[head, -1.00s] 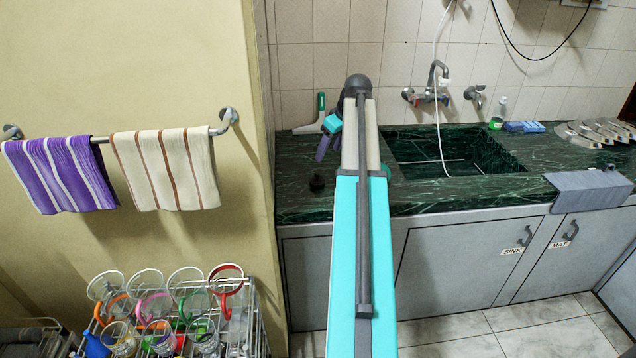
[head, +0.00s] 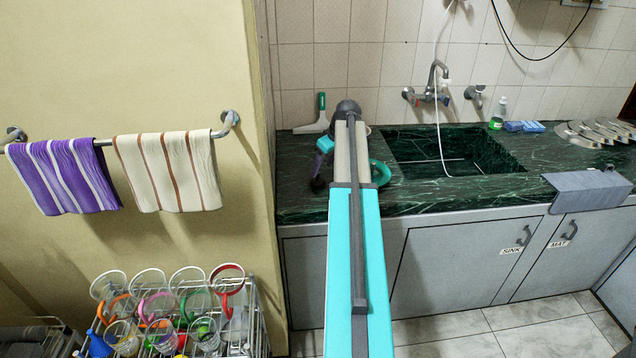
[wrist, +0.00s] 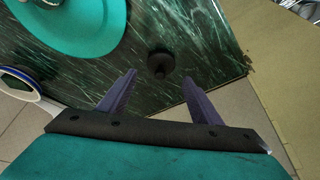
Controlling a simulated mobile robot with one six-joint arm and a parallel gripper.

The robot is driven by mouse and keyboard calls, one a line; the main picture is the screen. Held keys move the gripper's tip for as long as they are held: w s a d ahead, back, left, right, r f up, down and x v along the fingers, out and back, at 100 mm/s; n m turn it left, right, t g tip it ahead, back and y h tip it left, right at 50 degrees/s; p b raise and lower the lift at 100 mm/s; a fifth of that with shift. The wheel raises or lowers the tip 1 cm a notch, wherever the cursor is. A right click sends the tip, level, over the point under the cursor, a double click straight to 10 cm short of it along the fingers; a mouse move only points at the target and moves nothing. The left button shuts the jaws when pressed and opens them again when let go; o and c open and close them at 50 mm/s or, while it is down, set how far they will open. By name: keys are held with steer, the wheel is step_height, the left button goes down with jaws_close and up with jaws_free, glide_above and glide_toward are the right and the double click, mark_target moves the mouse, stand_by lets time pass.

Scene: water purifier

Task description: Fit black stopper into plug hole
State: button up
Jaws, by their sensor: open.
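The black stopper (head: 317,185) sits on the dark green marble counter, left of the sink. In the wrist view the stopper (wrist: 160,66) shows as a round black piece near the counter's edge. My gripper (wrist: 158,76) is open, its two purple fingers apart with the stopper seen just beyond the gap between their tips. In the head view my gripper (head: 319,163) is close by the stopper, partly hidden by my arm. I cannot tell the height left between them. The sink basin (head: 450,150) lies to the right; its plug hole cannot be made out.
A teal round object (head: 381,173) lies on the counter between stopper and sink. A green-and-white wiper (head: 318,112) leans at the wall behind. A tap (head: 432,85) is above the sink. A yellow wall (head: 262,130) bounds the counter's left.

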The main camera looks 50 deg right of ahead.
mark_target(319, 174)
steer(key=shift+p+x, duration=0.9)
steer(key=shift+x, duration=1.7)
steer(key=shift+c, duration=0.6)
steer(key=shift+a, duration=0.1)
jaws_close()
